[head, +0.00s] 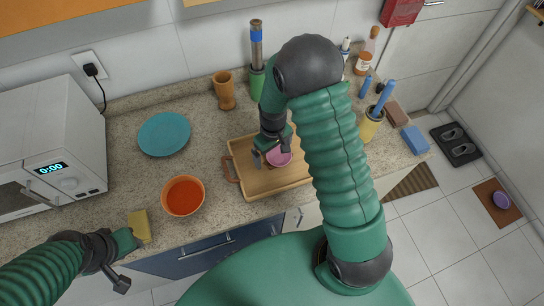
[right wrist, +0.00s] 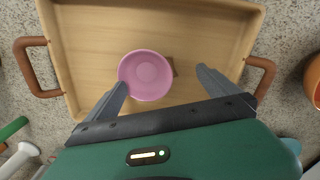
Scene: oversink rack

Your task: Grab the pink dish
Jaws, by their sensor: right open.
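The pink dish (head: 280,158) lies on the wooden tray (head: 255,187) with brown handles. It also shows in the right wrist view (right wrist: 146,75), round and face up. My right gripper (head: 271,151) is open above the tray, at the dish, and partly covers it in the head view. In the right wrist view its two fingers (right wrist: 162,77) stand apart, with the dish nearer the left finger. No hold on the dish shows. My left gripper (head: 122,263) is at the lower left, by the yellow sponge (head: 139,227); its jaw state is unclear.
An orange bowl (head: 183,196) with red contents stands left of the tray. A yellow holder (head: 370,127) with blue-handled items stands right. My right arm hides part of the tray.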

